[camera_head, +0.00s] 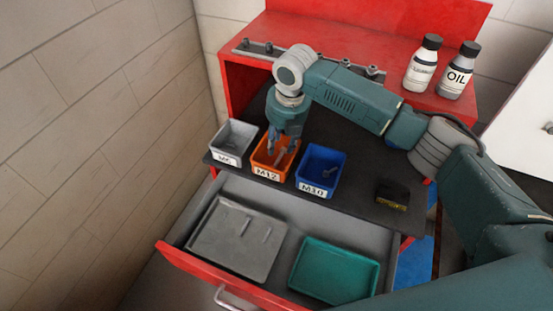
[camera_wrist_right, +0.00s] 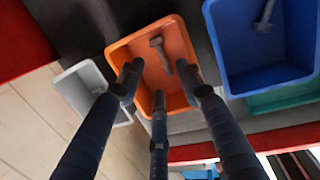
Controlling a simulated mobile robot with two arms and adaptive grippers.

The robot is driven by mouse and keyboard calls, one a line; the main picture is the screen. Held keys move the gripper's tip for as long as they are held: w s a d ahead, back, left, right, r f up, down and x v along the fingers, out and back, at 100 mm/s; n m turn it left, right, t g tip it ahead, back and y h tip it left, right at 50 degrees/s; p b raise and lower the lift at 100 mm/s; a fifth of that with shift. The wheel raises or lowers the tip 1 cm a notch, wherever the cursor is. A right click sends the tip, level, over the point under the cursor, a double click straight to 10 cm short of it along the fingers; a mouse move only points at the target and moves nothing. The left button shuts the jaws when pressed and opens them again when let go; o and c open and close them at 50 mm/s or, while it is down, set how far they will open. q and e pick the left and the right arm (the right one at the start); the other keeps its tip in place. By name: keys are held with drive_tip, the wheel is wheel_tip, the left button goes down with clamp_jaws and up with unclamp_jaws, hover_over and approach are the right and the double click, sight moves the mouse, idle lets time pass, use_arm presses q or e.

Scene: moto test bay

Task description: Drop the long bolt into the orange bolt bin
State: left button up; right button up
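The orange bin (camera_head: 262,172), labelled M12, stands on the dark bench top between a grey bin and a blue bin. It also shows in the right wrist view (camera_wrist_right: 119,52). My right gripper (camera_head: 277,149) points down over the orange bin. In the right wrist view its three fingers (camera_wrist_right: 160,87) are spread apart with nothing between them. A grey bolt (camera_wrist_right: 161,54) with a wide head shows inside the orange bin, beyond the fingertips. I cannot tell if it touches the bin floor. My left gripper is out of view.
The grey bin (camera_head: 232,141) and blue bin (camera_head: 321,168) flank the orange one; the blue holds a bolt. A dark box (camera_head: 393,193) stands right. The open drawer below holds a grey tray (camera_head: 226,262) and teal tray (camera_head: 334,272). Two bottles (camera_head: 421,66) (camera_head: 458,73) stand on the red shelf.

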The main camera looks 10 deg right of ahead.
wheel_tip(320, 180, up, 12)
drive_tip(key=s, duration=0.1)
drive_tip(key=shift+s+d, duration=0.4)
drive_tip(key=shift+d, duration=0.05)
drive_tip(key=shift+f, duration=0.1)
idle(0.3)
